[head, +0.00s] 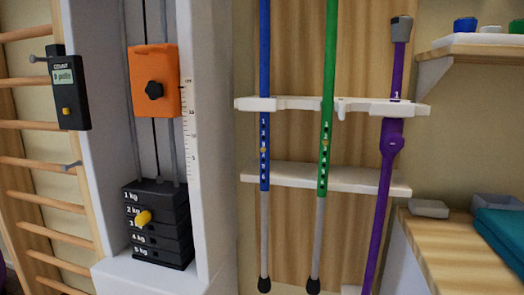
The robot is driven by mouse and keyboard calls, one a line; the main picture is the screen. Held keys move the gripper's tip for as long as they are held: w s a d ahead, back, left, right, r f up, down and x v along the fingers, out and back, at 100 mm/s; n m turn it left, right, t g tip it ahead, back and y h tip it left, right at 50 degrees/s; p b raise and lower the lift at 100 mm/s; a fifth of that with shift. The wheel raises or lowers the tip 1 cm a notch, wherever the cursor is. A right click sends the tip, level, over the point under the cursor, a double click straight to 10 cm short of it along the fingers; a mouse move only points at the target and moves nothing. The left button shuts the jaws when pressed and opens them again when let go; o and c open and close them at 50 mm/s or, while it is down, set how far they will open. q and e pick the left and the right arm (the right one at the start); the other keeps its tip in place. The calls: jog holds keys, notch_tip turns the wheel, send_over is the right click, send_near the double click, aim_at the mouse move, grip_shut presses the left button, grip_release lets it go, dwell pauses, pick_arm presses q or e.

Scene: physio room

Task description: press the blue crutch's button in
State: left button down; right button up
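The blue crutch (264,80) hangs upright on a white wall rack right of the weight machine. Its blue upper tube runs out of the top of the head view. A grey lower tube (264,225) comes out below it and ends in a black rubber tip. A small yellow-orange button (263,149) shows on the blue tube, in a column of numbered holes, and seems to stand out of one of the middle holes. Neither of my grippers is in the head view.
A green crutch (327,80) with a similar button and a purple cane (385,185) hang to the right. The white rack bars (300,178) cross behind or around the tubes. The weight machine (213,130) stands left; a wooden shelf (460,255) is at right.

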grip_shut()
dwell(1.0)
jog(key=shift+w+r+p, duration=0.1)
jog(key=shift+r+p, duration=0.6)
jog(key=shift+r, duration=0.05)
